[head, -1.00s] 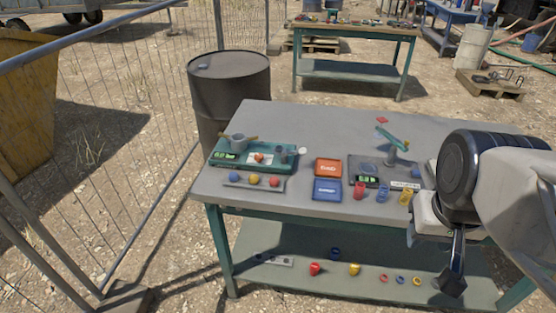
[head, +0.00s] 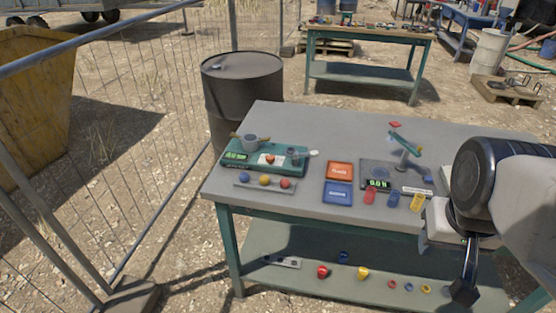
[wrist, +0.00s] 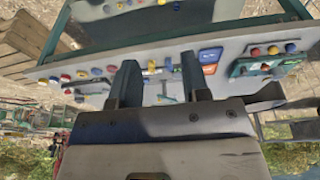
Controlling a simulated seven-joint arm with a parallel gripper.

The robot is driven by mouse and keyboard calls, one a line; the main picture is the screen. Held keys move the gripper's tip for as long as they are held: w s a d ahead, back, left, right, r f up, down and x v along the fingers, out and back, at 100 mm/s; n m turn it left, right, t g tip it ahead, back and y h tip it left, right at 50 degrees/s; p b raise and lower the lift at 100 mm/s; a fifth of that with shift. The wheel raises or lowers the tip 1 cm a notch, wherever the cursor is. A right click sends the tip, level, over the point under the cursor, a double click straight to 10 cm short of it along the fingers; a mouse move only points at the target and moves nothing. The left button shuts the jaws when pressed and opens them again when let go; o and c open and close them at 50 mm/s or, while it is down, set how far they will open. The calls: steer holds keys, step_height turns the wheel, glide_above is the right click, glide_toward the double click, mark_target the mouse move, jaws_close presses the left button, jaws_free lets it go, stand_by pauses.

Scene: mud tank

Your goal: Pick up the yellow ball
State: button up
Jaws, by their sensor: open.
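The yellow ball (head: 264,180) sits in the middle of a small grey rack (head: 248,188) at the front left of the table. A blue ball (head: 239,178) is on its left and a red ball (head: 285,183) on its right. My gripper (head: 464,290) hangs at the table's right front, far to the right of the balls and empty. In the wrist view my gripper (wrist: 160,66) shows two fingers spread apart with nothing between them. The row of balls is small there, to the right of the fingers.
A green tray (head: 225,157) with a grey cup stands behind the rack. An orange box (head: 340,170), a blue box (head: 338,193) and a scale with a green display (head: 377,184) lie mid-table. Red, blue and yellow cups stand near the front edge. A dark barrel (head: 242,95) stands behind the table's left.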

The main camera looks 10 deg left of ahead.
steer(key=o, duration=0.5)
steer(key=shift+c, duration=0.2)
